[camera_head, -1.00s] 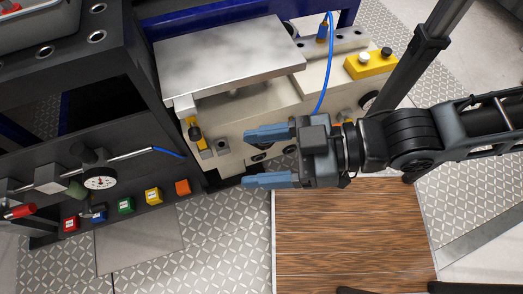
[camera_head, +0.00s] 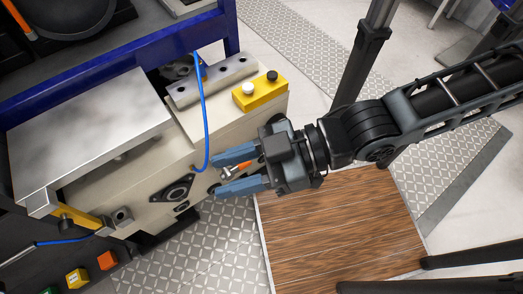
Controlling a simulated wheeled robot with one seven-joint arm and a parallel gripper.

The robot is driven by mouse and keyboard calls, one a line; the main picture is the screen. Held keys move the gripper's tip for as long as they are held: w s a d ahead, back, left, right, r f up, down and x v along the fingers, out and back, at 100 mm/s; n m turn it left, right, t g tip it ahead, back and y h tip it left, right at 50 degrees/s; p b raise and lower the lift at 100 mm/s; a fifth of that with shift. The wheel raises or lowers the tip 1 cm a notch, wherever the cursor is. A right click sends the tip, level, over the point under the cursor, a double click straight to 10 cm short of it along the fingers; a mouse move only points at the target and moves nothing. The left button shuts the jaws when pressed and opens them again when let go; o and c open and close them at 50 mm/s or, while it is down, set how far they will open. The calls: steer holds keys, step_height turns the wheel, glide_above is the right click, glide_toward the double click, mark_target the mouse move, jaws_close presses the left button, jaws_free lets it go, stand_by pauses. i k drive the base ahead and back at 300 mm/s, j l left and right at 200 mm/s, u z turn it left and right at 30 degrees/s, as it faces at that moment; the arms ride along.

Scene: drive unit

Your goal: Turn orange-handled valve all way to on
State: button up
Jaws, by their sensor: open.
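The orange-handled valve (camera_head: 229,172) is on the front face of the cream machine (camera_head: 140,189), at its right part. Its orange handle and a metal part show between my gripper's fingers. My gripper (camera_head: 220,174) is open, with one blue finger above the handle and one below it in the picture. I cannot tell whether either finger touches the handle. The gripper body hides what lies to the right of the handle.
A blue hose (camera_head: 205,110) hangs close to the upper finger. A yellow box (camera_head: 259,92) with a white and a black button sits on the machine. A metal plate (camera_head: 85,130) lies at left. A wooden platform (camera_head: 335,225) covers the floor below the gripper.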

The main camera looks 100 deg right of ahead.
mark_target(228, 174)
steer(key=k+l+z, duration=0.1)
steer(key=k+l, duration=0.3)
steer(key=k, duration=0.2)
steer(key=k+l+z, duration=0.1)
steer(key=k+l, duration=0.4)
steer(key=k, duration=0.1)
